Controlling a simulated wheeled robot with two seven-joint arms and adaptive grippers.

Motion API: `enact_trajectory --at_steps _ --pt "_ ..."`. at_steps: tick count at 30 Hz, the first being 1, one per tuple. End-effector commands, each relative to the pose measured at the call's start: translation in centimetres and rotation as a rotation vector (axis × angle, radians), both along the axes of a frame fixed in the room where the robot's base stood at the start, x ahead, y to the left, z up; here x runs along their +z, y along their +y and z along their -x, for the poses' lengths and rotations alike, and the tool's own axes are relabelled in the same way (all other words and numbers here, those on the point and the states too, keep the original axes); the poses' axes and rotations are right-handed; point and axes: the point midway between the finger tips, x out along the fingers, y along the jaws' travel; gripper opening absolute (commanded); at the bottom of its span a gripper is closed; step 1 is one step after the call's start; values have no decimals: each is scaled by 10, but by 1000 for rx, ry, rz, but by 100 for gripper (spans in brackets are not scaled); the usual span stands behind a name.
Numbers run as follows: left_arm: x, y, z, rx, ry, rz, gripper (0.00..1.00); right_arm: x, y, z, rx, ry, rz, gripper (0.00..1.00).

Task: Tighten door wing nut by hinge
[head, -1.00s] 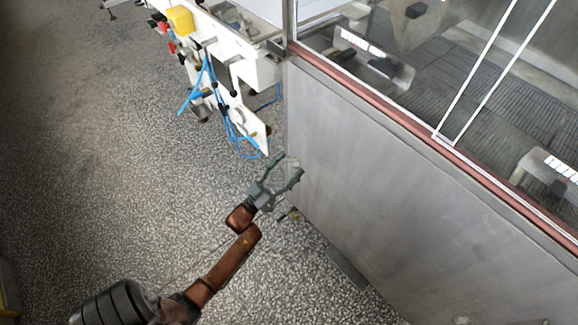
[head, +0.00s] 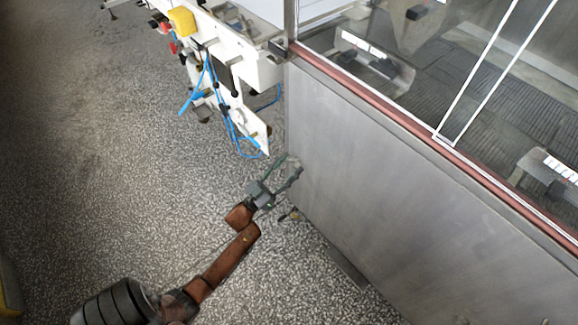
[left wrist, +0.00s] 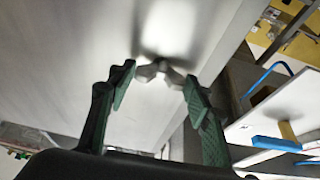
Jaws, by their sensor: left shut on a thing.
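A grey wing nut (left wrist: 159,70) stands out from the smooth metal panel in the left wrist view, with a dark shadow above it. My left gripper (head: 291,166) is at the near left edge of the large grey metal cabinet in the head view. The nut is too small to make out in the head view, and the hinge cannot be told in either view. My right gripper is not in view.
The metal cabinet (head: 390,170) with glass panes above fills the right side. A white machine frame (head: 235,75) with blue hoses (head: 236,130) and a yellow box (head: 182,20) stands just beyond the gripper. Speckled floor (head: 90,150) at left is open.

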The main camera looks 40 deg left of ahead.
Motion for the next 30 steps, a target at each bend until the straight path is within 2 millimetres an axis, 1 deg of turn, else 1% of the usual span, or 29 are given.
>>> enact_trajectory --at_steps 2,3,10,18,21,25,30 --pt "0 0 0 1 0 -3 22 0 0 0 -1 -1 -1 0" --pt "0 0 0 1 0 -2 47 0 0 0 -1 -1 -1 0" --pt "0 0 0 1 0 -1 63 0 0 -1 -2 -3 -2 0" --pt "0 0 0 1 0 0 64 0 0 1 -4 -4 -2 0" --pt "-3 1 5 1 1 0 64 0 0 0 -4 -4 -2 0" --pt "-11 2 22 2 4 1 64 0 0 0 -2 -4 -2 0" --pt "-24 5 56 1 4 0 64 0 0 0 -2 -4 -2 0"
